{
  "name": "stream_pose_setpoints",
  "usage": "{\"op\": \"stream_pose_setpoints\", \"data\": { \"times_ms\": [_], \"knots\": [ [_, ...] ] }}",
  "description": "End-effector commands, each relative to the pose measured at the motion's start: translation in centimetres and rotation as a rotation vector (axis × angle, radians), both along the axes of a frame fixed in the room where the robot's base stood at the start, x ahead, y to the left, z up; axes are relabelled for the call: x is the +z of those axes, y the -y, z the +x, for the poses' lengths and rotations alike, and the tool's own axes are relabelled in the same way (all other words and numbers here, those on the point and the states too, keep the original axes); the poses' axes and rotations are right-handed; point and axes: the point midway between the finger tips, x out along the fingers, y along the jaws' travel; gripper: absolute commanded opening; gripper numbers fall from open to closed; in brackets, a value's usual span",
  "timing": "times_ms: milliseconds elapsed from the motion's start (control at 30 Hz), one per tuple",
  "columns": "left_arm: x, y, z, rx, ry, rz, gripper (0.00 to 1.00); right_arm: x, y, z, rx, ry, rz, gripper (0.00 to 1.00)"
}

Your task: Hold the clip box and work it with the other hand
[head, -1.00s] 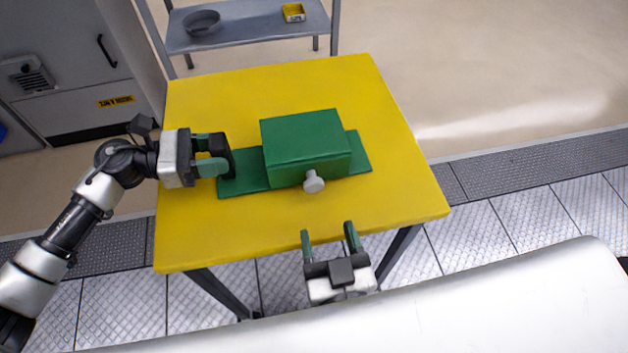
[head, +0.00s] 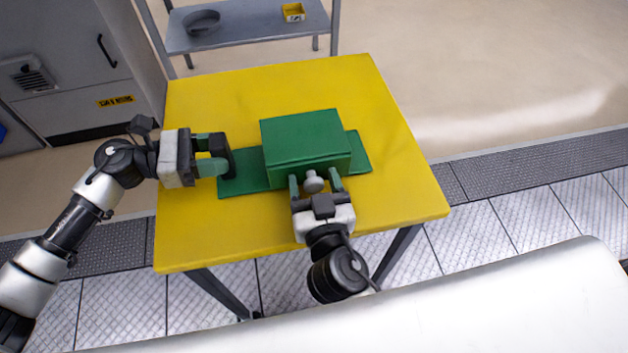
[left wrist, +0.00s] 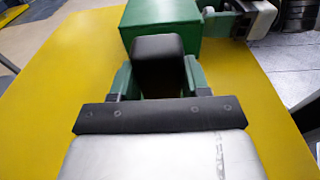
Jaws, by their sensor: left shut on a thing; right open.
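The clip box (head: 305,142) is a green box on a flat green base plate (head: 243,172), on the yellow table. A grey-white round knob (head: 313,182) sticks out of its near side. My left gripper (head: 222,161) is shut on a dark upright handle (head: 229,158) at the plate's left end; the dark handle also shows in the left wrist view (left wrist: 158,60). My right gripper (head: 315,184) is open, with one finger on each side of the knob. I cannot tell whether the fingers touch it. The box also shows in the left wrist view (left wrist: 165,22).
The yellow table (head: 400,190) is bare around the box. A grey shelf (head: 245,25) behind it holds a dark round bowl (head: 201,22) and a small yellow bin (head: 293,12). A grey cabinet (head: 75,60) stands at the far left.

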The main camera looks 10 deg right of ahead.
Motion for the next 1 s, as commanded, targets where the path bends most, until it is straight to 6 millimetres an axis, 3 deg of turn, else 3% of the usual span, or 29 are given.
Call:
{"op": "stream_pose_setpoints", "data": {
  "times_ms": [67,400,633,1000],
  "knots": [
    [0.0,0.0,0.0,0.0,0.0,0.0,0.28,0.0,0.0,0.0,0.0,0.0,0.0,0.53],
    [0.0,0.0,0.0,0.0,-0.001,0.0,0.28,0.0,0.0,0.0,0.0,0.0,0.0,0.01],
    [0.0,0.0,0.0,0.001,-0.001,0.0,0.28,-0.2,0.0,-1.0,0.0,-0.003,0.0,0.0],
    [0.0,0.0,0.0,0.002,-0.001,0.0,0.28,-0.2,0.0,-7.1,0.001,-0.006,-0.005,0.0]
  ]
}}
